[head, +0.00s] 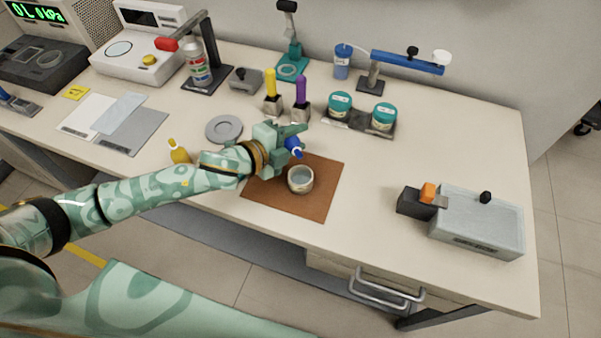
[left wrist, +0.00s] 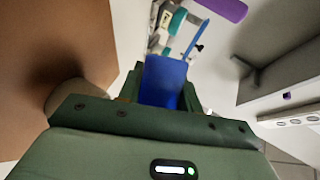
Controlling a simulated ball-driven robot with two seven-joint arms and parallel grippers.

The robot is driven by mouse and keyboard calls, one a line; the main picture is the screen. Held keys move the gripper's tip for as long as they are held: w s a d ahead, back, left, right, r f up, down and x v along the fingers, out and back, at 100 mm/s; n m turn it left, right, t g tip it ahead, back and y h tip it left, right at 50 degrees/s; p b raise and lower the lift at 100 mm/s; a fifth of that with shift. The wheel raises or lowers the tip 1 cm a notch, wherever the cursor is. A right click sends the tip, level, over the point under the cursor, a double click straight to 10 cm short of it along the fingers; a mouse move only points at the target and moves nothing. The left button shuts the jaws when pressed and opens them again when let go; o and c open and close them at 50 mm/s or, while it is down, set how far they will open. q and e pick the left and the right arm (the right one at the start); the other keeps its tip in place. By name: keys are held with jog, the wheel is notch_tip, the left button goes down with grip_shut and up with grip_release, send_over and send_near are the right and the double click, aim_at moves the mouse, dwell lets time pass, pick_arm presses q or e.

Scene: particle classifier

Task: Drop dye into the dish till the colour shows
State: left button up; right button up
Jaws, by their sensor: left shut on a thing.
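A small round dish (head: 300,186) stands on a brown mat (head: 322,200), with pale grey-blue contents and no strong colour visible. My left gripper (head: 286,140) is shut on a blue dye bottle (head: 292,144), just beyond the dish's far rim in the head view and apparently above the mat. The bottle looks tilted; I see no falling drop. The mat (left wrist: 60,45) fills the left of that view. My right gripper is not in view.
Yellow and purple-handled tools (head: 301,99) and teal-lidded jars (head: 383,116) stand behind. A grey box (head: 477,224) is at right. Table between mat and box is clear.

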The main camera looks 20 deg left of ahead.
pick_arm(q)
jog(key=shift+r+m+t, duration=0.3)
jog(key=shift+r+m, duration=0.05)
jog(key=shift+m, duration=0.05)
dwell(1.4)
dwell(0.5)
